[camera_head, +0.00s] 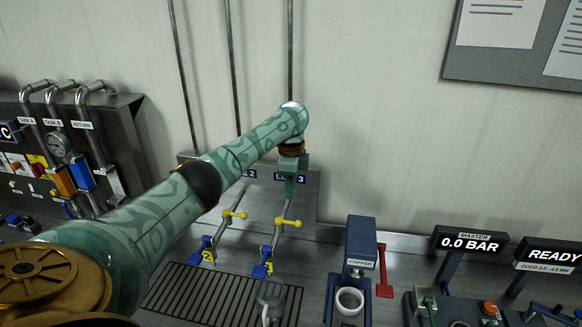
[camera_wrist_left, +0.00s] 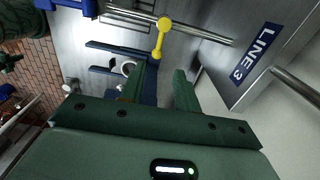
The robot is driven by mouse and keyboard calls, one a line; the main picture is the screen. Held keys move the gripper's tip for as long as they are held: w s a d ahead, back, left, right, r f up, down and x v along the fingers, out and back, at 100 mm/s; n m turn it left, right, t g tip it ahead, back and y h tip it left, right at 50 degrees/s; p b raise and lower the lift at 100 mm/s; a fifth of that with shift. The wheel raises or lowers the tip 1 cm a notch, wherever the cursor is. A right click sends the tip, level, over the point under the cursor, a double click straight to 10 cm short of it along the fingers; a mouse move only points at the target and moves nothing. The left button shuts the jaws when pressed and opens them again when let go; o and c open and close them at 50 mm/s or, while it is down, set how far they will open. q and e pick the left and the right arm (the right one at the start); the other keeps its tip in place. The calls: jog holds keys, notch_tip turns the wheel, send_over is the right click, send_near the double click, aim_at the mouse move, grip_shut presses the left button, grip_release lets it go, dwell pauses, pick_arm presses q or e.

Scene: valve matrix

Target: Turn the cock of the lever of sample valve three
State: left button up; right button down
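The yellow lever (camera_head: 288,222) of sample valve three sits on its pipe under the Line 3 label (camera_head: 290,179). My left gripper (camera_head: 289,192) points down just above the lever. In the left wrist view the fingers (camera_wrist_left: 161,78) stand apart with nothing between them. The yellow lever (camera_wrist_left: 160,38) is ahead of the fingertips, apart from them. The Line 3 label (camera_wrist_left: 253,62) is at right there.
The yellow lever of valve two (camera_head: 234,214) is close on the left. A slotted drain grate (camera_head: 215,294) and a grey sample cup (camera_head: 270,296) lie below. The blue capper (camera_head: 359,250) with a red handle stands to the right.

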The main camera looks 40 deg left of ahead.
pick_arm(q)
notch_tip(320, 180, up, 5)
jog(key=shift+r+p, duration=0.1)
jog(key=shift+p, duration=0.25)
dwell(0.4)
